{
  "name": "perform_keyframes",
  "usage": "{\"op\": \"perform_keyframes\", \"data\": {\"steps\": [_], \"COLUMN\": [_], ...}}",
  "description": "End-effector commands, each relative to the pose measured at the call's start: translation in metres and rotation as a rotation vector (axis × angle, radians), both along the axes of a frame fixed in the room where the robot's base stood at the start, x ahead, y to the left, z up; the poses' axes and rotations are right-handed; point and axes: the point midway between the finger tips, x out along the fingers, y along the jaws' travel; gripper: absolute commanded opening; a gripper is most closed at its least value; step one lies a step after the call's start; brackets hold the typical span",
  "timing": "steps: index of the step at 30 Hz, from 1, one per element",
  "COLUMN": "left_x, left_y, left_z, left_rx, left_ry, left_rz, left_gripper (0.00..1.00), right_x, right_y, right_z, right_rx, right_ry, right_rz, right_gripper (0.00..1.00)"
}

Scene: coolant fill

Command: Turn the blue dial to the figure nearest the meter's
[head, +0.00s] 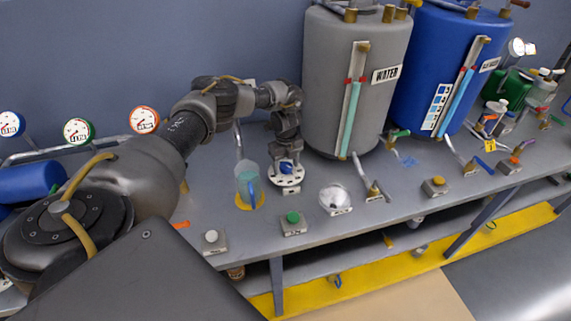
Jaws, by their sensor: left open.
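The blue dial (286,168) sits on a round white plate (287,180) with dark marks, near the bench's front edge. My left gripper (286,158) points down right over the dial. It is open, with its fingertips close around or just above the knob; I cannot tell whether they touch it. The figures on the plate are too small to read. Three round meters stand at the left by the wall: a blue-rimmed one (11,124), a green-rimmed one (78,131) and a red-rimmed one (144,120). Their readings are too small to make out. My right gripper is not in view.
A clear jug with a blue handle (247,187) stands left of the dial. A green button (293,217), a white button (211,236) and a clear domed device (335,198) are nearby. A grey water tank (335,80) and a blue tank (425,70) stand behind to the right.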

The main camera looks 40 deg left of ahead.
Motion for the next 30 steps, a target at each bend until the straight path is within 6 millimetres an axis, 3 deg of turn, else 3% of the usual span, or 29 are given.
{"op": "perform_keyframes", "data": {"steps": [5,10,18,30], "left_x": [0.001,0.001,0.001,0.000], "left_y": [0.001,0.001,0.002,0.002], "left_z": [0.018,0.052,0.099,0.107], "left_rx": [-0.001,-0.001,0.002,0.001], "left_ry": [-0.004,-0.006,-0.004,-0.001], "left_rz": [0.001,0.000,0.000,0.002], "left_gripper": [0.63,0.63,0.63,0.63], "right_x": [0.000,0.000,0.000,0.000], "right_y": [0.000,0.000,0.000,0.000], "right_z": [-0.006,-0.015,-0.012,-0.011], "right_rx": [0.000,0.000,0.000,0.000], "right_ry": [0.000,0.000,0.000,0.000], "right_rz": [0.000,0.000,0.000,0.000], "right_gripper": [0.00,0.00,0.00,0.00]}}
